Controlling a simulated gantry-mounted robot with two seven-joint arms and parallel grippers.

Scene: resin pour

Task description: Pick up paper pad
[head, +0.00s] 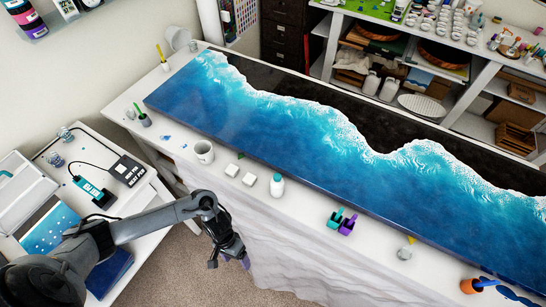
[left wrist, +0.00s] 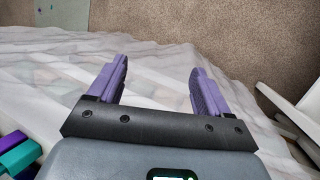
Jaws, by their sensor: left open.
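I cannot tell for sure which thing is the paper pad. A flat blue speckled sheet or pad (head: 50,230) lies on the white side table at the left, and a dark blue flat item (head: 110,270) is partly hidden behind my left arm. My left gripper (head: 230,258) hangs in front of the long table's draped side, apart from both. In the left wrist view its purple fingers (left wrist: 158,75) are spread, with nothing between them. My right gripper is not in view.
The long table bears a blue and white wave panel (head: 260,120). The side table (head: 150,190) also holds a black device (head: 128,170). Carpet shows between the tables.

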